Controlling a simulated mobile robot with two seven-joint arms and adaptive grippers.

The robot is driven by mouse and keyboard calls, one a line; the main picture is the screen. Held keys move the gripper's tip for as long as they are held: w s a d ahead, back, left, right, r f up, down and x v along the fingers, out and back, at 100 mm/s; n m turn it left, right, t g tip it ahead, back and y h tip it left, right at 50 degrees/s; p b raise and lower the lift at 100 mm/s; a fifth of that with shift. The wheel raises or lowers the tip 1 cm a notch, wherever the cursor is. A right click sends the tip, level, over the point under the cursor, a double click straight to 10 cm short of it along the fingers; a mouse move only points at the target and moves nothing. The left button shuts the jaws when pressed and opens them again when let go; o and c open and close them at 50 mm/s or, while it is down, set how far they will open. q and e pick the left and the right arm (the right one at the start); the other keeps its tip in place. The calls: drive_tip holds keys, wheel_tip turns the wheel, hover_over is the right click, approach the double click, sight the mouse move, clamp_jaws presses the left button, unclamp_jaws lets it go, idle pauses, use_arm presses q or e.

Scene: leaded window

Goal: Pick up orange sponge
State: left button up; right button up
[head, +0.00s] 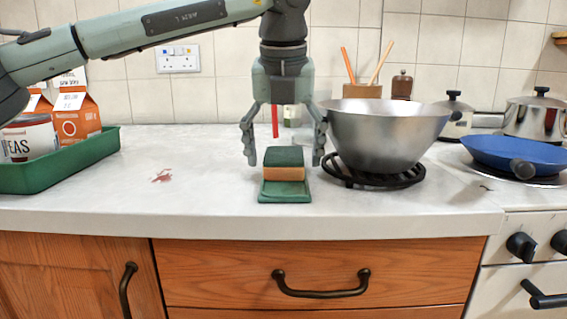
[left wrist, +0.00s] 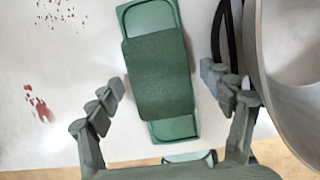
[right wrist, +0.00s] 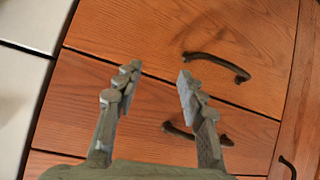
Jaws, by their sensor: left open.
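The orange sponge (head: 284,172) has a dark green top layer and an orange side. It lies on a green tray (head: 284,194) on the worktop. In the left wrist view the sponge's green top (left wrist: 158,75) covers the middle of the tray (left wrist: 176,128), whose two ends show. My left gripper (head: 283,158) points down over the sponge, open, with one finger on each side and gaps between fingers and sponge. My right gripper (right wrist: 152,85) shows only in its wrist view, open and empty, in front of the wooden drawers.
A steel wok (head: 385,135) on a black ring stands close to the right of my left gripper. A green crate (head: 60,178) with cartons and a tin is at left. A red stain (head: 162,176) marks clear worktop. A blue pan (head: 510,152) sits far right.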

use_arm(q)
drive_tip(key=shift+f, duration=0.25)
idle(0.3)
drive_tip(key=c, duration=0.8)
